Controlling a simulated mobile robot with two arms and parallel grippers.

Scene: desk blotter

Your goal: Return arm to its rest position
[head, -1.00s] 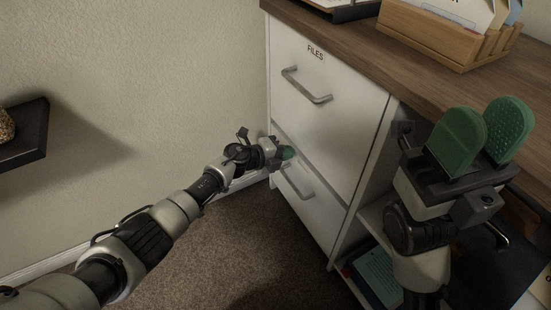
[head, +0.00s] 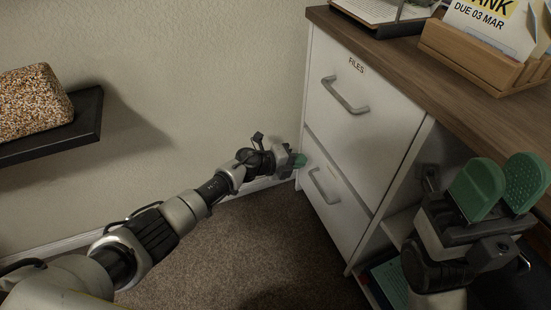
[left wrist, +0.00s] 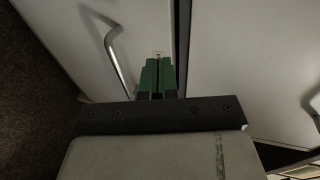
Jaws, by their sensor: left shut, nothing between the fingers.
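My left arm reaches in from the left of the head view. Its gripper (head: 300,160) is by the front of the white file cabinet (head: 338,140), near its left edge and above the lower drawer handle (head: 323,186). In the left wrist view, the green fingers (left wrist: 158,75) are together and empty, pointing toward the cabinet front beside a drawer handle (left wrist: 115,55). I cannot tell whether they touch the cabinet. My right gripper (head: 502,185) is raised at the right, in front of the desk, its green fingers apart with nothing between them.
Both drawers look shut, the upper one (head: 348,110) marked FILES. The wooden desk top (head: 400,57) holds a wooden paper holder (head: 475,62) and a dark tray (head: 385,25). A dark wall shelf (head: 85,125) with a speckled block (head: 32,102) is at the left. Carpet (head: 240,250) below is clear.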

